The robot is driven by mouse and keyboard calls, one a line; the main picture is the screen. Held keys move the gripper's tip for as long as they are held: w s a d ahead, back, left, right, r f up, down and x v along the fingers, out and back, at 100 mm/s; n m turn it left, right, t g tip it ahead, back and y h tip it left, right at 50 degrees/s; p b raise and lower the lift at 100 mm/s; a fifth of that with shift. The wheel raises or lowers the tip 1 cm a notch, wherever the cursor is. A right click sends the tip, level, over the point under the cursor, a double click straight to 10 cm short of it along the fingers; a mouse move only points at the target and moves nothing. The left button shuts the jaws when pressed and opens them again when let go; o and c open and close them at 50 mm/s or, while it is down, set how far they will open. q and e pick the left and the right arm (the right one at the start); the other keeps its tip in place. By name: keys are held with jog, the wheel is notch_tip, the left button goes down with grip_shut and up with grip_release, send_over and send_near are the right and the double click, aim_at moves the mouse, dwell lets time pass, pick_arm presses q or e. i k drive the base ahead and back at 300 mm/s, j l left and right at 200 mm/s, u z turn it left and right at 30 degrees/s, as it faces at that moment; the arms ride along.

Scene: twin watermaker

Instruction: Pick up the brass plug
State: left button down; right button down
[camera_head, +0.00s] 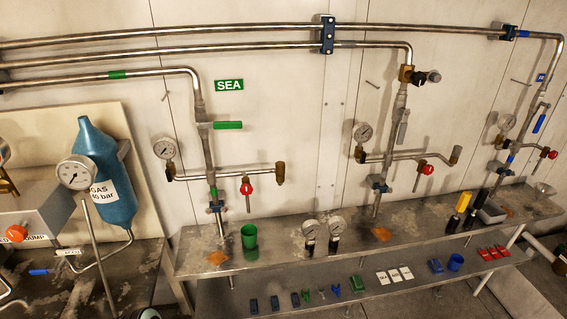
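No separate piece that I can surely call the brass plug shows in the head view. A brass-coloured end fitting (280,172) sits at the right end of the short branch pipe below the SEA sign (229,85). A similar, duller end fitting (456,155) caps the middle branch pipe. A brass block (405,74) sits higher on the middle riser. Neither of my grippers is in view, so nothing shows between their fingers.
A steel shelf (285,259) runs along the wall, bearing a green cup (249,236), two gauges and yellow-black tools (463,202). A blue gas bottle (108,165) stands left.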

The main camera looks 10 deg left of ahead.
aim_at(279, 165)
jog(key=i+l, duration=0.4)
jog(key=i+l+u, duration=0.25)
jog(key=u, duration=0.15)
jog(key=i+l+u, duration=0.15)
jog(key=l+u, duration=0.25)
